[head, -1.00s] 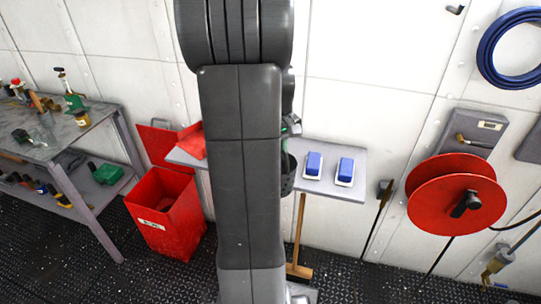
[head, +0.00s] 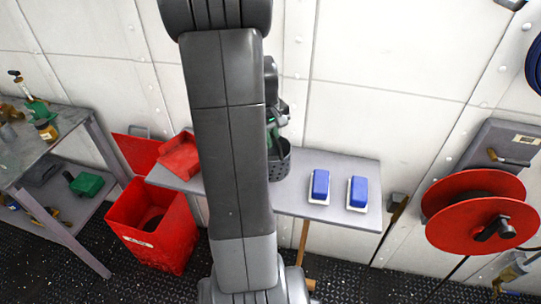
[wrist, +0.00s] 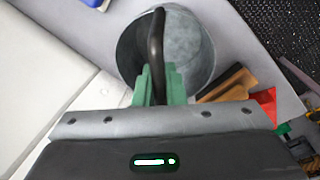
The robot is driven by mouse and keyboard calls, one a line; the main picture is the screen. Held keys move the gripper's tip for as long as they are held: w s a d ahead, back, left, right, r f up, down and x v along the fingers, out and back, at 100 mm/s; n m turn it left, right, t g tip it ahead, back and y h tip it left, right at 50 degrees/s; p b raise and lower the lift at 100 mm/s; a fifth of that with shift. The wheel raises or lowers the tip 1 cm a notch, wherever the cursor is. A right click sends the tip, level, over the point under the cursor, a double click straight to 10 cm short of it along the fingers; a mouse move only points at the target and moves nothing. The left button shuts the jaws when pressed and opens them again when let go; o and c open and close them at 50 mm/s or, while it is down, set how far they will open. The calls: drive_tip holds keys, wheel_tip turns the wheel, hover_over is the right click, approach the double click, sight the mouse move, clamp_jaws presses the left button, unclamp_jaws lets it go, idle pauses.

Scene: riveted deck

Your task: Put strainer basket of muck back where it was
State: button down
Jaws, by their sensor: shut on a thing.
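The strainer basket (head: 280,163) is a dark grey perforated cup, partly hidden behind my arm in the head view. In the wrist view the basket (wrist: 196,52) is seen from above, with a black curved handle (wrist: 157,45). My gripper (wrist: 155,85) has green fingers shut on this handle; it also shows in the head view (head: 272,130). The basket's inside looks grey, and I cannot tell how much muck is in it. It hangs at a grey wall shelf (head: 345,217); I cannot tell whether it touches the shelf.
Two blue blocks on white bases (head: 320,187) (head: 358,194) stand on the shelf's right part. A red folded item (head: 178,158) lies at its left end. An open red bin (head: 160,240) stands lower left, near a workbench (head: 40,150). A red reel (head: 470,185) is at right.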

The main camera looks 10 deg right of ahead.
wheel_tip(320, 180, down, 5)
drive_tip(key=shift+w+f, duration=0.1)
drive_tip(key=shift+f, duration=0.1)
idle(0.3)
drive_tip(key=c, duration=1.5)
unclamp_jaws()
wheel_tip(320, 180, up, 12)
drive_tip(key=a, duration=0.1)
drive_tip(key=shift+s+a, duration=0.2)
drive_tip(key=shift+s, duration=0.15)
